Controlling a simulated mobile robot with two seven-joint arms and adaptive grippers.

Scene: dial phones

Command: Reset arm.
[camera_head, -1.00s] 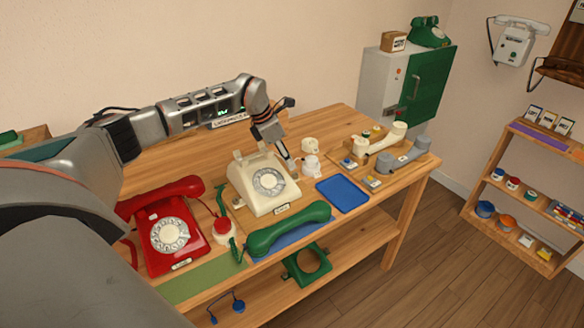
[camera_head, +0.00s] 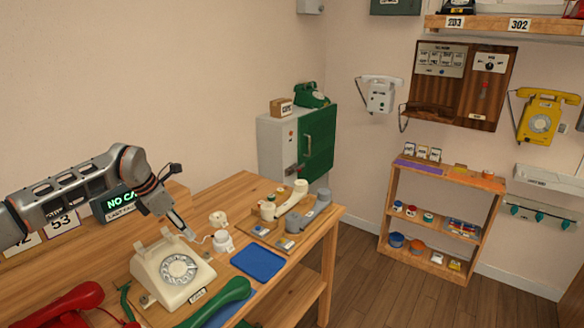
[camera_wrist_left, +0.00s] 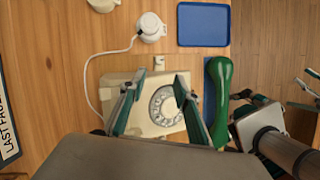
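My left arm comes in from the left in the head view. Its gripper (camera_head: 186,232) points down at the back right of the cream dial phone (camera_head: 174,270). In the left wrist view the two fingers of this gripper (camera_wrist_left: 156,80) are spread apart over the cream phone (camera_wrist_left: 146,116), with nothing held between them. Whether they touch the phone I cannot tell. My right gripper is outside the head view. Grey and dark parts at the right of the left wrist view may belong to my right arm, but their finger state is unclear.
Around the cream phone are a green handset (camera_head: 216,304), a red phone (camera_head: 72,303), a blue tray (camera_head: 258,263) and a small white corded device (camera_head: 223,241). Handsets lie on a board (camera_head: 273,231) farther right. A cabinet (camera_head: 284,145) and shelf (camera_head: 436,222) stand beyond. Open floor lies right.

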